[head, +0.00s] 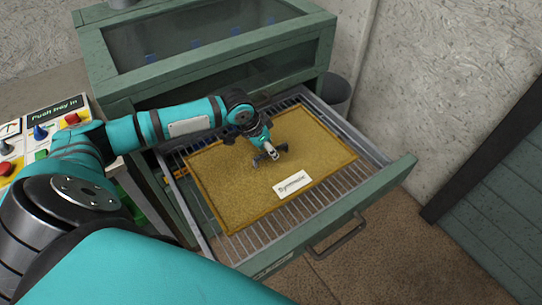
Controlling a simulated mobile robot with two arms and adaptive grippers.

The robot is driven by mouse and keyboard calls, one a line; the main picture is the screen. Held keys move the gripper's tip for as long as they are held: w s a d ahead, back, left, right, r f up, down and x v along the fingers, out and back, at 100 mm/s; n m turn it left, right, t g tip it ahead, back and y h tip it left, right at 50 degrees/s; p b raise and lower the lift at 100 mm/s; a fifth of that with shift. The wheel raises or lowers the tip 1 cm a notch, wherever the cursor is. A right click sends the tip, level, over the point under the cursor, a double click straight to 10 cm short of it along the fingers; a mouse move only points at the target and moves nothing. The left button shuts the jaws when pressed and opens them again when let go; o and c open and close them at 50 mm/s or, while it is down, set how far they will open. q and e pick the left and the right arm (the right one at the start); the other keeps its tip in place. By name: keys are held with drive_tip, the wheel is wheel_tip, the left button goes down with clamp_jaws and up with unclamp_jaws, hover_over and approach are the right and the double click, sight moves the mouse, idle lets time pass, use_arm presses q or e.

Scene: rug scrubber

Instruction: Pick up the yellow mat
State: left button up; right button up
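The yellow mat (240,195) lies flat on the wire rack of a pulled-out green drawer (372,192) in the head view. It has a darker border and a white label (292,184) near its front edge. My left gripper (269,157) is over the middle of the mat, pointing down, with its fingers spread apart and nothing seen between them. I cannot tell whether the fingertips touch the mat. My forearm and gripper hide part of the mat's back edge. My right gripper is not in view.
The green machine with a glass front (205,50) stands behind the drawer. A control panel (42,132) with buttons and knobs is at the left. A dark bin (336,90) stands behind the drawer by the wall. Brown floor (385,245) is clear at the right.

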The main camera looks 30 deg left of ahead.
use_arm(q)
drive_tip(key=shift+x, duration=1.35)
clamp_jaws()
